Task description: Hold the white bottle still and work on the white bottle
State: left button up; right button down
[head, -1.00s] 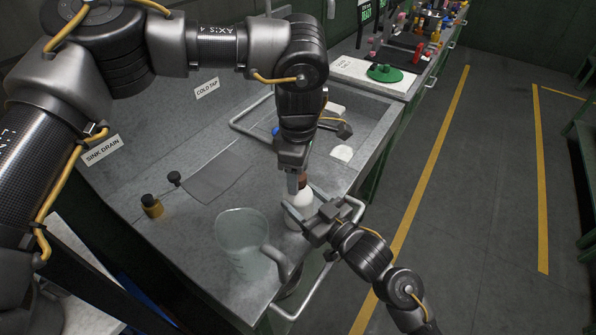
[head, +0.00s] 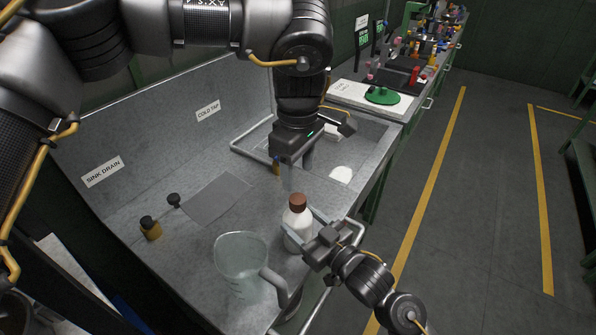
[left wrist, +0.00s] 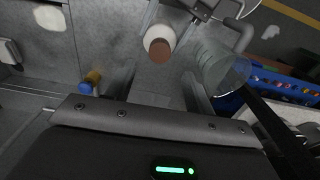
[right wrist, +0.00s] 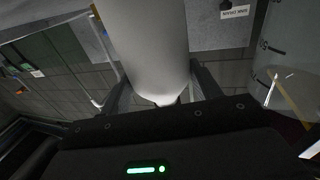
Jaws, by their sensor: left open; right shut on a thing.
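The white bottle (head: 298,228) stands upright near the front edge of the sink counter, its brown cap (head: 298,202) on top. My right gripper (head: 312,232) is shut on the bottle's body from the front right; the bottle's white side (right wrist: 150,40) fills the middle of the right wrist view between the fingers. My left gripper (head: 297,178) is open and empty, pointing down above and just behind the cap, apart from it. In the left wrist view the cap (left wrist: 160,50) shows from above, beyond the fingers.
A clear beaker (head: 242,265) with a handle stands left of the bottle. A small amber bottle (head: 150,228) stands farther left, near a grey flat panel (head: 212,198). A metal rail runs along the counter's front edge.

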aim_at(298, 198)
pick_arm(q)
jog(key=shift+w+f, duration=0.1)
jog(key=shift+f, duration=3.9)
jog(key=c, duration=1)
jog(key=n, duration=0.7)
jog(key=o, duration=1.1)
